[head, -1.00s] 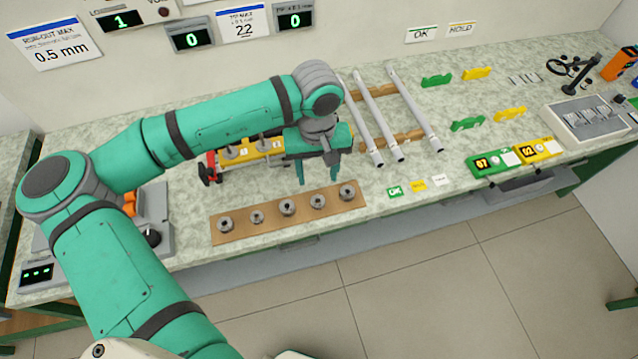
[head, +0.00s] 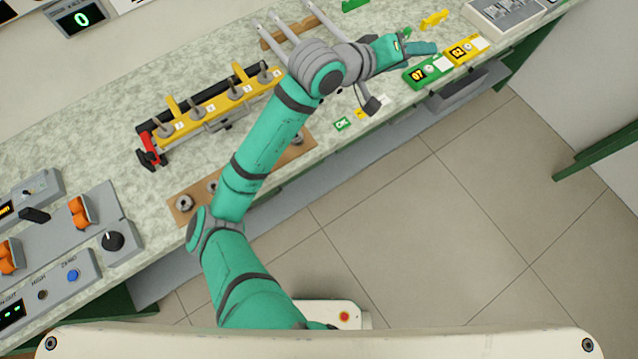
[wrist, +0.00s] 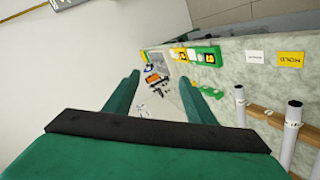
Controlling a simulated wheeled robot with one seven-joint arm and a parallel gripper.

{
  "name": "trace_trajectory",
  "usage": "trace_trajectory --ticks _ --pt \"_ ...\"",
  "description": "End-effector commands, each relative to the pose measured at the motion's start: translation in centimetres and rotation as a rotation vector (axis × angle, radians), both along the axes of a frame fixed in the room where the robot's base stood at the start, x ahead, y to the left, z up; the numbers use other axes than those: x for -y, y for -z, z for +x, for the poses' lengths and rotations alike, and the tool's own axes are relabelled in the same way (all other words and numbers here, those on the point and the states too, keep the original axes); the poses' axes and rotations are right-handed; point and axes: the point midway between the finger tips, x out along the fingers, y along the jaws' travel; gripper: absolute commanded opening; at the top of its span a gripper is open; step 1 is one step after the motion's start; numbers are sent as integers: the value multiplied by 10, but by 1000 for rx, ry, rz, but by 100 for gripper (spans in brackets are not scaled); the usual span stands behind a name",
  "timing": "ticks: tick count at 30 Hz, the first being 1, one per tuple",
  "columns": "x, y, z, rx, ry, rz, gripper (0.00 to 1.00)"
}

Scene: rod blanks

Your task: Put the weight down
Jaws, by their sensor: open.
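My gripper (head: 415,44) is open, held sideways at the right, close to the green box marked 07 in the head view. In the wrist view the gap between its fingers (wrist: 160,94) is empty. Round metal weights stand on a brown board (head: 198,195) near the bench's front edge. One weight (head: 184,203) shows at its left end and another (head: 297,140) at its right end; my arm hides those between. A yellow fixture (head: 222,105) with numbered pegs stands behind the board. I cannot tell which weight the task means.
Green (head: 428,72) and yellow (head: 467,50) numbered boxes sit at the front edge. A control panel (head: 75,240) is at the left. Clear bench lies left of the fixture.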

Motion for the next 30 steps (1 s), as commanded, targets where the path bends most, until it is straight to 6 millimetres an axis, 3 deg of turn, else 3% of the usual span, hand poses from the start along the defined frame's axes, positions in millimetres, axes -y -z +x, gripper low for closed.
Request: trace_trajectory --ticks 1,6,14,23,30 --pt "12 -8 0 34 -4 -61 50" --pt "30 -34 3 156 -58 -223 50" --pt "28 -44 3 292 -214 -405 50" --pt "0 -8 -15 380 -460 -470 50" --pt "-30 51 -50 410 -656 -394 50"
